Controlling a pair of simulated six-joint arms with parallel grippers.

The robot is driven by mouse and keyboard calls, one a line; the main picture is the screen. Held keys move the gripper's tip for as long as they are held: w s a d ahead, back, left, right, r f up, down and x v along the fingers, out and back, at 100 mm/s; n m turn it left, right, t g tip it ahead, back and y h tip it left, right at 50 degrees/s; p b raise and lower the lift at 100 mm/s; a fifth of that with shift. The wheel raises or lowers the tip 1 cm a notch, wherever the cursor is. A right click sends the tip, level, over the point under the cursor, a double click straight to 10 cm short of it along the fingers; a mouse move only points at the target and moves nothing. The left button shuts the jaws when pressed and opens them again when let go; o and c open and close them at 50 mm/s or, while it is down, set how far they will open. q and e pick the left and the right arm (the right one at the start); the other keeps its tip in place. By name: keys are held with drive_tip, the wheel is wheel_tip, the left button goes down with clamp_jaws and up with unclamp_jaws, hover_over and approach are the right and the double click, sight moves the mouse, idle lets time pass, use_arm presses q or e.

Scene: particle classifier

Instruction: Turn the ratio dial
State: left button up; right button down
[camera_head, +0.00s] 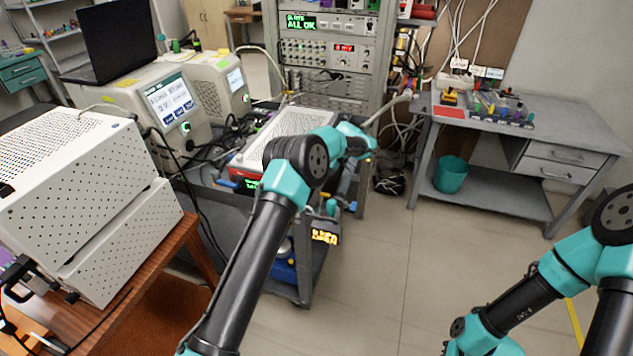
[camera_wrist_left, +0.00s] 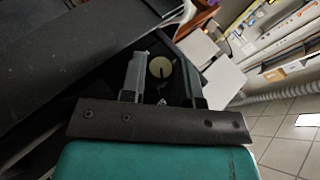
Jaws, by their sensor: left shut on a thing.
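A pale round knob, which looks like the ratio dial (camera_wrist_left: 160,68), shows in the left wrist view with a dark line on its face. My left gripper (camera_wrist_left: 161,58) has one finger on each side of it and is shut on it. In the head view my left arm reaches to the right end of a low white instrument with a red base (camera_head: 295,128) on a dark cart. The wrist covers that end, so the fingertips and dial cannot be made out there. Part of my right arm is at the lower right; its gripper is out of view.
A perforated white unit (camera_head: 85,165) stands on a wooden table at the left. A rack of instruments (camera_head: 330,50) is behind the cart. A grey workbench (camera_head: 560,125) with a teal bin (camera_head: 451,174) stands at the right. The floor between is clear.

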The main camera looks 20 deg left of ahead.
use_arm(q)
drive_tip(key=shift+g, duration=0.4)
drive_tip(key=o, duration=0.9)
drive_tip(key=shift+w+a, duration=0.1)
